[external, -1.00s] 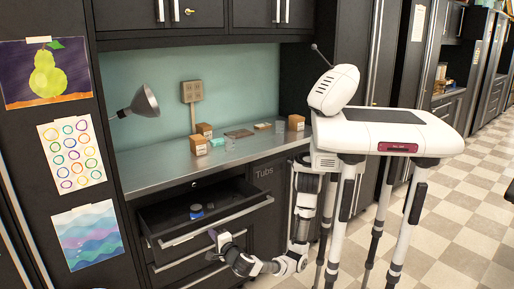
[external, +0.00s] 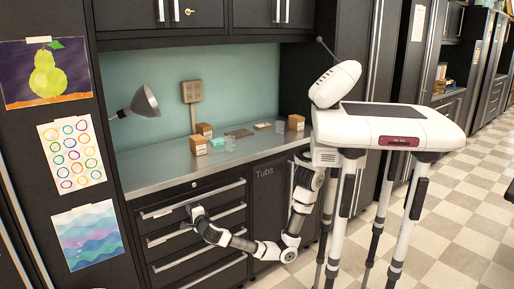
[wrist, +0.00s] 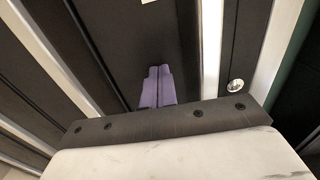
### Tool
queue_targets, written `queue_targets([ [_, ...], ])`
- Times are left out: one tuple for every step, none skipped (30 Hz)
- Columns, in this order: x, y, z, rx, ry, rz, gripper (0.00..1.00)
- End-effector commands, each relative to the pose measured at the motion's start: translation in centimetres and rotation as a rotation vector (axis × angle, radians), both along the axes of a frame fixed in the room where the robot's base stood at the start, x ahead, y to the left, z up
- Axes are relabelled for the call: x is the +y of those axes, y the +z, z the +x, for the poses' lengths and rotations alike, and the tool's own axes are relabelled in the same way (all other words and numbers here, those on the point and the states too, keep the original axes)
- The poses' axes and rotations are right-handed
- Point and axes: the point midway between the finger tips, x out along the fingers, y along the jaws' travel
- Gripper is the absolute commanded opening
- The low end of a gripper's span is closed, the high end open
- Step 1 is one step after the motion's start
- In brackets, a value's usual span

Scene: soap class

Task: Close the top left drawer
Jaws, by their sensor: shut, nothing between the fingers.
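The top left drawer (external: 225,183) shows in the external view as a dark front under the counter, with a long silver handle. Its front looks flush with the drawers below it, and its inside is hidden. My gripper (external: 191,211) is in front of it, near its lower part. I cannot tell if the fingertips touch it. In the wrist view my gripper (wrist: 158,72) shows its two purple fingers side by side, shut with nothing between them, pointing at a dark front between silver handles.
Lower drawers (external: 205,254) with silver handles sit below. A "Tubs" cabinet door (external: 270,200) is to the right. Small boxes (external: 198,145) and a clear cup stand on the steel counter (external: 160,172). A lamp (external: 143,103) hangs over the counter's left end.

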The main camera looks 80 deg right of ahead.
Motion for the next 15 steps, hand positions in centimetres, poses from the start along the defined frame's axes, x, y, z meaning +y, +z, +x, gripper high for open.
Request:
queue_targets([
  [-0.25,0.04,0.23,0.000,-0.001,0.000,0.00],
  [-0.33,0.03,0.32,0.000,0.000,0.000,0.00],
  [-0.42,0.02,0.43,0.000,0.000,0.000,0.00],
  [-0.48,0.01,0.49,0.000,0.001,0.000,0.00],
  [-0.52,0.02,0.55,-0.001,0.001,0.001,0.00],
  [-0.58,0.03,0.59,-0.001,0.001,0.000,0.00],
  [-0.63,0.03,0.61,-0.001,0.000,0.001,0.00],
  [-0.67,0.03,0.63,-0.001,-0.001,0.001,0.00],
  [-0.71,0.03,0.64,-0.001,-0.002,0.001,0.00],
  [-0.76,0.04,0.66,-0.001,-0.003,0.002,0.00],
  [-0.80,0.04,0.66,-0.001,-0.003,0.002,0.00],
  [-0.83,0.05,0.67,-0.001,-0.004,0.002,0.00],
  [-0.83,0.06,0.67,-0.001,-0.004,0.002,0.00],
  [-0.84,0.07,0.68,-0.001,-0.004,0.002,0.00],
  [-0.82,0.08,0.68,-0.001,-0.004,0.002,0.00],
])
